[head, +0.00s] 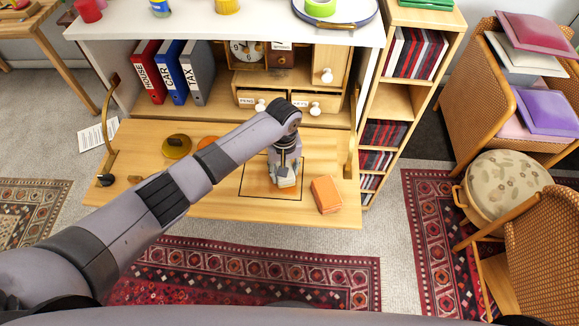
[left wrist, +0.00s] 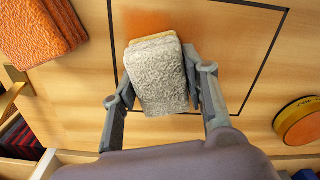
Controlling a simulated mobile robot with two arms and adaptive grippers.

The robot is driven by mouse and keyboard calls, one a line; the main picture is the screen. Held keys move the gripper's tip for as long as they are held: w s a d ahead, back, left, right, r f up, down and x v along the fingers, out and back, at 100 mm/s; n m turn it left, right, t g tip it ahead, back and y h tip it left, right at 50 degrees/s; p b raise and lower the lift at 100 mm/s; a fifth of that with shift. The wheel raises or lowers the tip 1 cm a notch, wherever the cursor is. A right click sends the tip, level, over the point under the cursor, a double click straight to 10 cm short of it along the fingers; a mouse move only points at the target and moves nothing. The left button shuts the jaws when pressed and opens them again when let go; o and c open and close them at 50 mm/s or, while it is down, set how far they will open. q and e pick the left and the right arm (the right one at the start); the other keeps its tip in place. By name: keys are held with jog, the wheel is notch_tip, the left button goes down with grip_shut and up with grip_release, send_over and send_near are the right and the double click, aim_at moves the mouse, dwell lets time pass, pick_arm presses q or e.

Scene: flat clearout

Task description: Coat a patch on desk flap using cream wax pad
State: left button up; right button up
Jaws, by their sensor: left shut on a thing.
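My left gripper (head: 285,182) is over the lowered wooden desk flap (head: 225,208), inside a dark-outlined square patch (head: 256,194). It is shut on the cream wax pad (left wrist: 160,78), a pale rough-textured block with a yellowish far edge. In the left wrist view my gripper's fingers (left wrist: 165,90) flank the pad. An orange-brown smear (left wrist: 145,21) shows on the wood beside the pad's far edge. Whether the pad touches the wood I cannot tell. An open round wax tin (left wrist: 298,122) with orange content is outside the outline. My right gripper is not in view.
An orange textured block (head: 326,195) lies on the flap right of the outline. An olive round disc (head: 177,147) lies on the left. Binders (head: 171,72) and small drawers (head: 290,98) stand in the cabinet behind. The flap's front left is partly under my arm.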

aim_at(266, 169)
pick_arm(q)
jog(key=shift+a+p, duration=0.75)
jog(key=shift+a, duration=0.25)
jog(key=shift+a+f+p, duration=0.1)
jog(key=shift+a+p, duration=0.35)
jog(key=shift+a, duration=0.5)
jog(key=shift+a+p, duration=0.65)
jog(key=shift+a, duration=0.25)
jog(key=shift+a+p, duration=0.4)
jog(key=shift+a, duration=0.35)
jog(key=shift+w+a+p, duration=0.1)
jog(key=shift+a+p, duration=0.65)
jog(key=shift+a, duration=1)
jog(key=shift+w+a, duration=0.1)
jog(key=shift+a, duration=0.25)
jog(key=shift+w+d+f+b, duration=0.1)
jog(key=shift+w+f+b, duration=0.05)
jog(key=shift+w+b, duration=1.05)
jog(key=shift+d+r, duration=0.2)
jog(key=shift+d, duration=0.75)
jog(key=shift+s+d, duration=0.1)
jog(key=shift+d, duration=1.65)
jog(key=shift+s+d+b, duration=0.15)
jog(key=shift+d+b, duration=0.25)
jog(key=shift+d, duration=2.75)
jog(key=shift+d+b, duration=0.55)
jog(key=shift+d, duration=1.25)
